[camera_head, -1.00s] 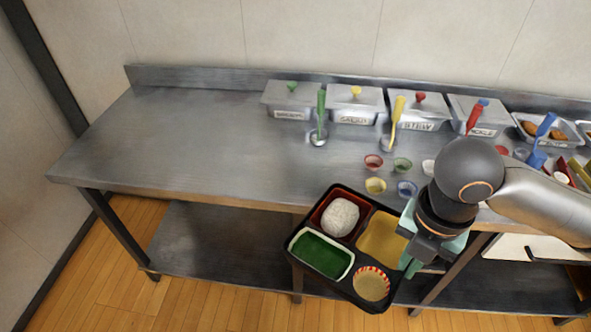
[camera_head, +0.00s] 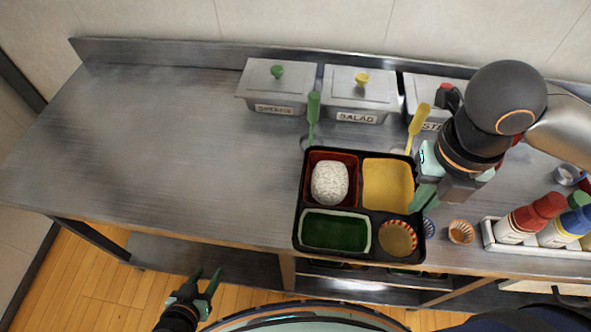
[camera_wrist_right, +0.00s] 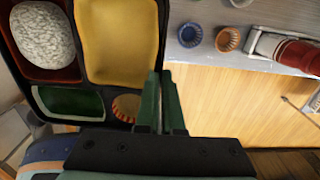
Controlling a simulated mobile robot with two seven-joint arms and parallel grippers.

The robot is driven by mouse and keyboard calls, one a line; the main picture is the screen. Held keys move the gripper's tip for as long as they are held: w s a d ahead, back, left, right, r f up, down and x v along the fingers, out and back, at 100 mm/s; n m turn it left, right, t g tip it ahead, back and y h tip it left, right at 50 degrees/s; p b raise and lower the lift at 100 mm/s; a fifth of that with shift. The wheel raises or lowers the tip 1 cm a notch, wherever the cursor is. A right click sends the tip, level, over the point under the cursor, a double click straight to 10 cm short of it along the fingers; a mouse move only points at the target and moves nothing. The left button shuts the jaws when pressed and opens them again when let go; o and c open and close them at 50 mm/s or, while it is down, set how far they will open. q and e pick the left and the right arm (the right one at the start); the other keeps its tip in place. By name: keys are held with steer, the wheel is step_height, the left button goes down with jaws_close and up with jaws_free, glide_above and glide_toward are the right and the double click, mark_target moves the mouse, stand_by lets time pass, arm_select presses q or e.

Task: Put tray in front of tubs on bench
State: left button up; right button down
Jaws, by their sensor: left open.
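The black bento tray (camera_head: 297,215) is held level over the front part of the bench (camera_head: 150,150), in front of the lidded salad tub (camera_head: 360,95) and the left tub (camera_head: 277,86). It holds a rice ball (camera_head: 330,183), a yellow section, a green dish (camera_head: 335,232) and a striped cup (camera_head: 397,238). My right gripper (camera_head: 427,193) is shut on the tray's right edge; in the right wrist view its fingers (camera_wrist_right: 160,105) pinch the rim. Whether the tray touches the bench is unclear. My left gripper (camera_head: 205,290) is open and empty, low in front of the bench.
A green ladle (camera_head: 313,110) and a yellow ladle (camera_head: 417,125) stand just behind the tray. Small cups (camera_head: 461,231) and a caddy of bottles (camera_head: 500,240) are to the right. The bench's left half is bare.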

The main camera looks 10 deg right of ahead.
mark_target(362, 183)
steer(key=shift+w, duration=0.35)
steer(key=shift+w+a+f, duration=0.1)
steer(key=shift+w+a, duration=0.05)
steer(key=shift+w, duration=0.1)
steer(key=w+a+f, duration=0.1)
steer(key=w+a, duration=0.1)
steer(key=w+a+f, duration=0.1)
steer(key=a, duration=0.1)
steer(key=w+a+f, duration=0.2)
steer(key=shift+w+a+b, duration=0.3)
steer(key=shift+b, duration=0.05)
steer(key=f, duration=0.1)
steer(key=w+a+f, duration=0.2)
steer(key=f, duration=0.1)
steer(key=shift+w+a+b, duration=0.1)
steer(key=shift+a+b, duration=0.05)
steer(key=shift+b, duration=0.2)
steer(key=shift+w+a+f, duration=0.4)
steer(key=shift+f, duration=0.3)
arm_select(q)
steer(key=shift+w+d+f, duration=0.1)
steer(key=shift+w+f, duration=0.1)
steer(key=shift+f, duration=0.8)
arm_select(e)
steer(key=shift+w+a+f, duration=0.1)
steer(key=shift+w+f, duration=0.05)
steer(key=shift+f, duration=1.5)
steer(key=shift+f, duration=0.1)
